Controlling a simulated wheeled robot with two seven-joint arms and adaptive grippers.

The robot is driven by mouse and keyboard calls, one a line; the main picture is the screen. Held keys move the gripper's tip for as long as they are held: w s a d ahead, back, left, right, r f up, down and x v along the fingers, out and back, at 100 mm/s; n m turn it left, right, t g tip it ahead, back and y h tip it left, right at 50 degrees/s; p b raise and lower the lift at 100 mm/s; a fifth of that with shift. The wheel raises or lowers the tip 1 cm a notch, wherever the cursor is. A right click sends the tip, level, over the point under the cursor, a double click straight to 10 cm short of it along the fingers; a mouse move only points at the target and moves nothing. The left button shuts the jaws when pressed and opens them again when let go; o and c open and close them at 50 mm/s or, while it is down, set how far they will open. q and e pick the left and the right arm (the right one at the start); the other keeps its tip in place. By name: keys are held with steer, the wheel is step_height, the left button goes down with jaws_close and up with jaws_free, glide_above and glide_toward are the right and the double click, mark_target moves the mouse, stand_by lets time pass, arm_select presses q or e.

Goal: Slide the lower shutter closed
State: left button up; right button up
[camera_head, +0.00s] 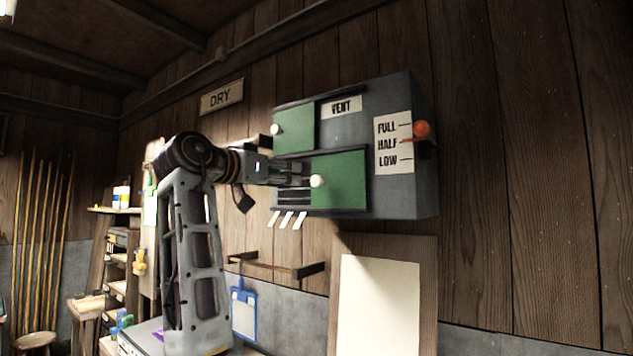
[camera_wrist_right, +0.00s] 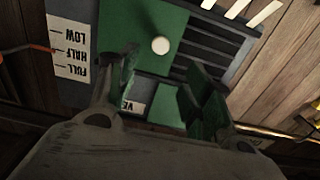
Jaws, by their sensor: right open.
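A grey vent box (camera_head: 398,195) hangs on the plank wall. Its green lower shutter (camera_head: 342,178) covers the right part of the lower opening; dark slats (camera_head: 293,196) show to its left. The shutter's white knob (camera_head: 317,181) is near its left edge. In the right wrist view, turned upside down, the lower shutter (camera_wrist_right: 135,22), knob (camera_wrist_right: 160,46) and bare slats (camera_wrist_right: 215,45) show. My right gripper (camera_wrist_right: 165,85) is open, its fingers spread either side of the knob's line. In the head view the gripper (camera_head: 300,175) is just left of the knob; contact cannot be told.
The green upper shutter (camera_head: 294,130), with its own white knob (camera_head: 277,130), sits at the box's upper left. An orange-knobbed lever (camera_head: 421,129) is on the box's right side. White strips (camera_head: 287,220) hang below the slats. A wall rail (camera_head: 275,266) is lower down.

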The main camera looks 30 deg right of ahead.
mark_target(315, 180)
arm_select(q)
steer(key=shift+w, duration=0.2)
arm_select(e)
steer(key=shift+w+d, duration=0.1)
steer(key=p+x, duration=0.2)
steer(key=x, duration=1)
steer(key=shift+r, duration=0.1)
steer(key=shift+x, duration=0.75)
arm_select(q)
steer(key=d+r, duration=0.2)
steer(key=shift+s+d+r, duration=0.2)
steer(key=shift+s+d, duration=0.05)
steer(key=shift+d, duration=0.05)
steer(key=shift+a, duration=0.2)
arm_select(e)
steer(key=shift+c, duration=0.3)
jaws_close()
